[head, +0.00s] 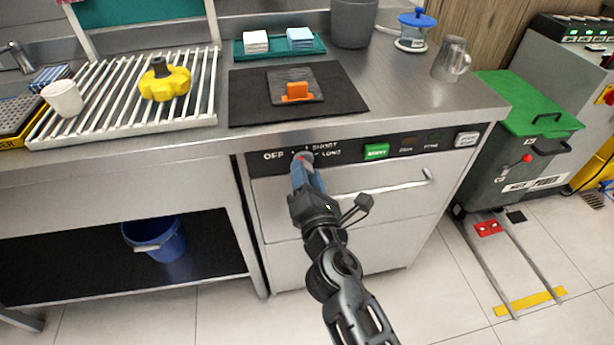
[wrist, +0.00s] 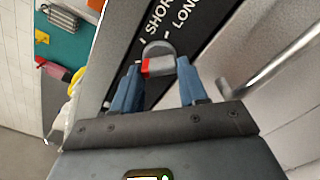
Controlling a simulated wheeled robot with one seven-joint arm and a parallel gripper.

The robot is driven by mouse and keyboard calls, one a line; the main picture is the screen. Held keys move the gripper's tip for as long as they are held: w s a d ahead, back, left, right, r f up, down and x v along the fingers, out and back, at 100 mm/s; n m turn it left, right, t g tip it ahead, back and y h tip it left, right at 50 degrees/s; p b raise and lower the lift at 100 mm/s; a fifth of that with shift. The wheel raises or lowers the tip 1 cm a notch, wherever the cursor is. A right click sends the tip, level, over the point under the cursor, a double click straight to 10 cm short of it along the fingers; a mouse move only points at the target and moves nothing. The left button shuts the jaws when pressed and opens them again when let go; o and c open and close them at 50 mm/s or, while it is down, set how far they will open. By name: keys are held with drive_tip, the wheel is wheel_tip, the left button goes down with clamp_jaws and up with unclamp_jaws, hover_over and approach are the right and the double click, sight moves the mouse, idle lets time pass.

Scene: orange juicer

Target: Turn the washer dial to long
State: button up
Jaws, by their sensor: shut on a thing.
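The washer dial (wrist: 157,48) is a small grey knob with a red mark, on the black control strip of the washer (head: 340,215). In the head view the dial (head: 302,156) sits between the OFF label and the SHORT and LONG labels, partly behind the fingers. In the wrist view the SHORT and LONG labels lie just above it. My gripper (wrist: 160,72) has its blue fingers on either side of the dial, shut on it. It also shows in the head view (head: 306,170). I cannot tell which label the dial points to.
A green button (head: 376,151) and other controls lie right of the dial. A door handle bar (head: 385,189) sticks out below them. The counter above holds a dark mat (head: 345,100) and a white rack (head: 110,112). A blue bucket (head: 155,238) stands at lower left.

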drive_tip(key=shift+r+m+b, duration=0.1)
drive_tip(key=shift+m+b, duration=6.65)
drive_tip(key=shift+m, duration=4.85)
drive_tip(key=o, duration=1.1)
drive_tip(key=shift+r, duration=0.1)
drive_tip(key=shift+c, duration=0.2)
drive_tip(key=shift+d, duration=0.1)
drive_tip(key=v, duration=0.7)
drive_tip(key=shift+s, duration=0.35)
